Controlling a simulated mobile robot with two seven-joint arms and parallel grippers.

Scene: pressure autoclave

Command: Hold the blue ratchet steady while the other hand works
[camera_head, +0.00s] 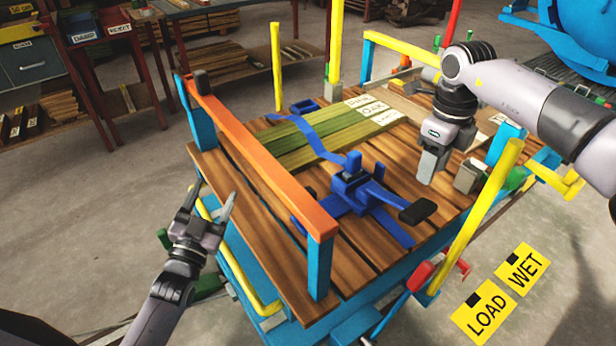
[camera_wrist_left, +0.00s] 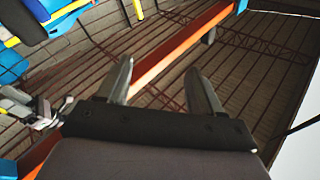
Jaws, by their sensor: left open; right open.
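The blue ratchet (camera_head: 352,190) sits on the wooden cart deck (camera_head: 240,215), with a black-gripped handle (camera_head: 417,211) pointing right. A blue strap (camera_head: 312,136) runs from it across the green boards (camera_head: 335,132) towards the back. My left gripper (camera_head: 212,203) is open and empty, outside the orange rail and left of the ratchet, well apart from it. In the left wrist view its two fingers (camera_wrist_left: 163,80) stand apart with nothing between them. My right gripper (camera_head: 432,168) points down over the right part of the deck, behind and right of the ratchet; its fingers look close together from here.
The orange rail (camera_head: 260,155) on blue posts stands between my left gripper and the ratchet. Yellow posts (camera_head: 485,215) rise around the cart. A small grey block (camera_head: 468,176) is beside my right gripper. Yellow LOAD (camera_head: 484,311) and WET (camera_head: 521,269) signs lie at the front right.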

